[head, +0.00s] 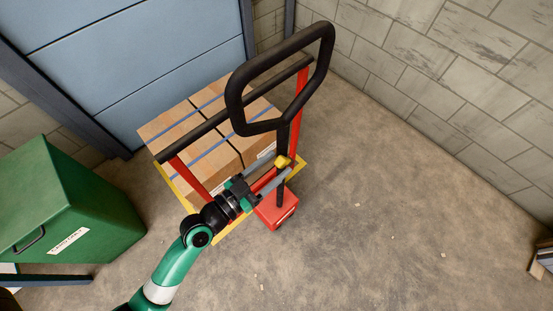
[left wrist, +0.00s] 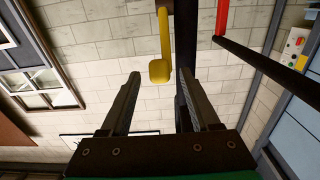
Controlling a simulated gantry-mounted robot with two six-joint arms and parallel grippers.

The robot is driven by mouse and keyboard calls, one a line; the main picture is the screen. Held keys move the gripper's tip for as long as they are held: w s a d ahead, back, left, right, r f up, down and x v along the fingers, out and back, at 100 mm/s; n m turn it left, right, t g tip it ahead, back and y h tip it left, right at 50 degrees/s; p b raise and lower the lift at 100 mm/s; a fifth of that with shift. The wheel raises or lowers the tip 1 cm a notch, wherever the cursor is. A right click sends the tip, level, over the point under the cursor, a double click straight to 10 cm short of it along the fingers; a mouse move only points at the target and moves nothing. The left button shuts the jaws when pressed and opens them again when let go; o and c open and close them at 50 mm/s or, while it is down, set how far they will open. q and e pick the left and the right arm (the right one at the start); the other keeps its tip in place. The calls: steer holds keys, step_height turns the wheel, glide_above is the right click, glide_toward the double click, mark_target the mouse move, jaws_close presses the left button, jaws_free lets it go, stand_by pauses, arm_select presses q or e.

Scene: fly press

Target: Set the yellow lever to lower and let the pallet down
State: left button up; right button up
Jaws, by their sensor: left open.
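The yellow lever (head: 283,161) is on the black handle post of a red pallet truck in the head view. In the left wrist view the lever's rounded yellow end (left wrist: 160,71) hangs just beyond and between my open fingertips. My left gripper (head: 277,171) is open around the area of the lever, with nothing clamped; it also shows in the left wrist view (left wrist: 158,82). The pallet truck's red base (head: 275,208) stands on the floor. The pallet load of cardboard boxes (head: 200,118) sits behind the red frame. My right gripper is out of view.
A large black loop handle (head: 237,92) rises over the truck. A green bin (head: 75,205) stands at the left. A blue shutter door (head: 130,60) and a block wall (head: 440,70) close the back.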

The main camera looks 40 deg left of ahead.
arm_select(q)
steer(key=shift+w, duration=0.55)
jaws_close()
stand_by(1.0)
